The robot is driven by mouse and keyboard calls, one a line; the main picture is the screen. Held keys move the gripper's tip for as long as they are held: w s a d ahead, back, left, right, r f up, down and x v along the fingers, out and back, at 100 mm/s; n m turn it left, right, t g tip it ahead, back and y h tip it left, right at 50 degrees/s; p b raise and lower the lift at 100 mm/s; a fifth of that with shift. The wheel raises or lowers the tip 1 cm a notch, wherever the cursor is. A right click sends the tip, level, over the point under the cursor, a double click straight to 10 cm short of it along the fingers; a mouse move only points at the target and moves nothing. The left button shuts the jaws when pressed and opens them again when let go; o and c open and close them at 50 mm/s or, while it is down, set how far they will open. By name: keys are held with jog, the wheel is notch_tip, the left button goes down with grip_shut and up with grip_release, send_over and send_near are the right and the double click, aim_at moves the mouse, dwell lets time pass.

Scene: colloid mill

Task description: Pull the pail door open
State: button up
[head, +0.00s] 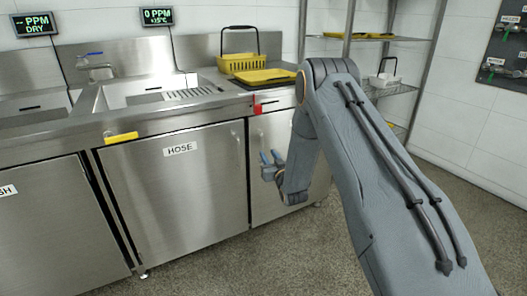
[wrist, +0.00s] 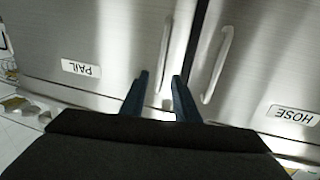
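The pail door (wrist: 100,35) is a brushed steel cabinet door with an upside-down PAIL label (wrist: 81,68) in the wrist view. Its upright bar handle (wrist: 166,45) is near the edge facing the hose door. My gripper (wrist: 160,76) is open, and the lower end of the handle appears between its fingertips. I cannot tell whether they touch it. In the head view, my gripper (head: 271,158) is in front of the pail door (head: 264,205), which looks closed. My arm hides part of that door and its label.
The hose door (head: 180,190) is closed beside the pail door; its handle (wrist: 217,65) is close to my gripper in the wrist view. A sink counter (head: 200,108) runs above, with a yellow basket (head: 240,63). A wire shelf (head: 385,88) stands to the right. The floor in front is clear.

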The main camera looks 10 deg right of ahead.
jog(key=w, duration=0.7)
jog(key=shift+a+b, duration=0.35)
jog(key=shift+a, duration=0.1)
grip_shut()
jog(key=shift+s, duration=0.1)
